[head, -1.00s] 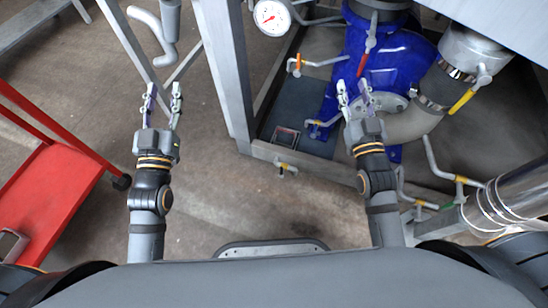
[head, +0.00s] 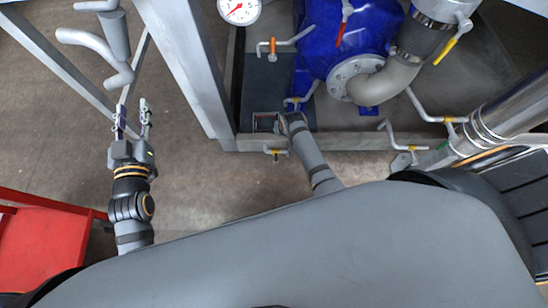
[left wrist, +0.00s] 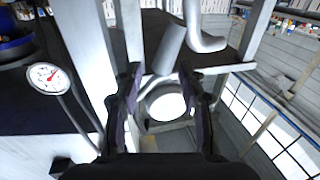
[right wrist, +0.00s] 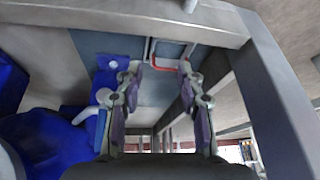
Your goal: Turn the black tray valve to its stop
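I cannot tell for certain which valve is the black tray valve. A small valve (head: 275,152) with a dark body and a yellow band sits on the frame's front beam. A dark tray-like plate (head: 262,85) lies behind that beam, with a small red-edged box (head: 265,122) at its front. My right gripper (head: 290,118) is beside this box, mostly hidden by my arm. My left gripper (head: 132,110) is open and empty, over floor near a grey pipe.
A blue pump (head: 345,45) stands right of the plate. An orange-handled valve (head: 273,47) and a yellow-banded valve (head: 295,103) are nearby. A grey post (head: 185,65) rises between my arms. A red cart (head: 40,245) is at lower left. Floor before the beam is clear.

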